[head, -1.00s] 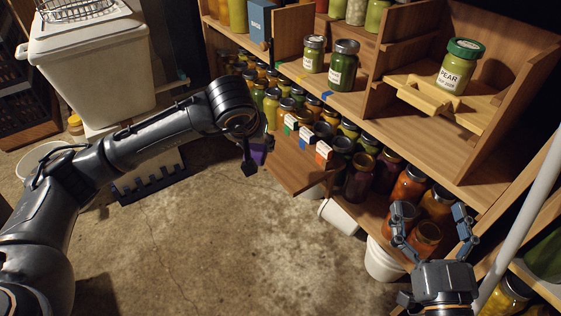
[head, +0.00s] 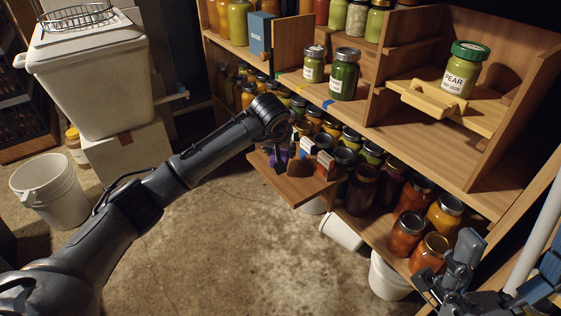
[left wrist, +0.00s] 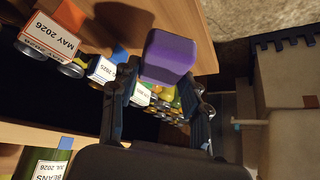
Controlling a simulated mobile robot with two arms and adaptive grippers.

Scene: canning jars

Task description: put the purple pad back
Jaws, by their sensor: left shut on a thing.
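A purple pad (left wrist: 168,57) is between the fingers of my left gripper (left wrist: 168,88) in the left wrist view. I cannot tell if the pad touches the board. My right gripper (head: 505,270) is at the lower right, fingers apart and empty.
Crowded jars (head: 362,187) stand behind and to the right. A pear jar (head: 462,70) sits on a wooden stand above. The floor in front is clear.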

